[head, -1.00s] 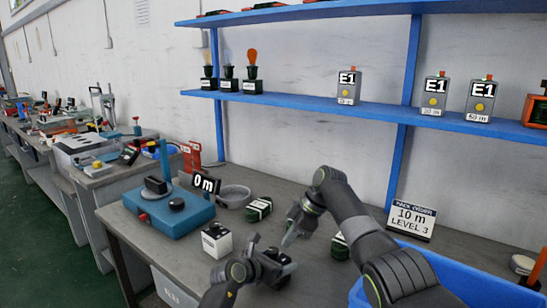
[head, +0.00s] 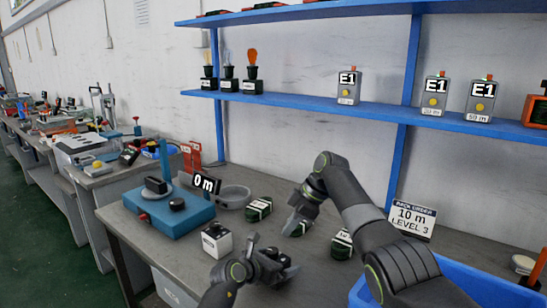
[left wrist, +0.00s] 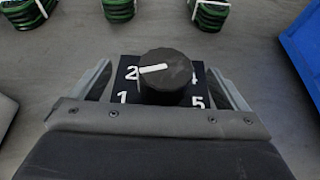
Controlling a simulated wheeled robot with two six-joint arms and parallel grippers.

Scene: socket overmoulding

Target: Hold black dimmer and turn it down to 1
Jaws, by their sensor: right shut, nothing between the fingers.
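The black dimmer (left wrist: 189,101) shows in the left wrist view with a round black knob (left wrist: 166,77). The knob's white pointer line faces left, at the 2 on the face; 1, 4 and 5 are also readable. My left gripper (left wrist: 158,72) has a finger on each side of the dimmer and is shut on it. In the head view the left gripper (head: 275,264) holds the dimmer low over the front of the bench, partly hidden by the fingers. My right gripper (head: 297,218) is shut and empty, up and to the right of the dimmer, over a green-banded coil.
Green-banded coils (head: 258,209) lie on the bench, one partly behind my right arm. A white box with a black knob (head: 217,240) and a blue device (head: 170,213) stand at the left. A blue bin (head: 455,275) is at the right, near the order card (head: 412,218).

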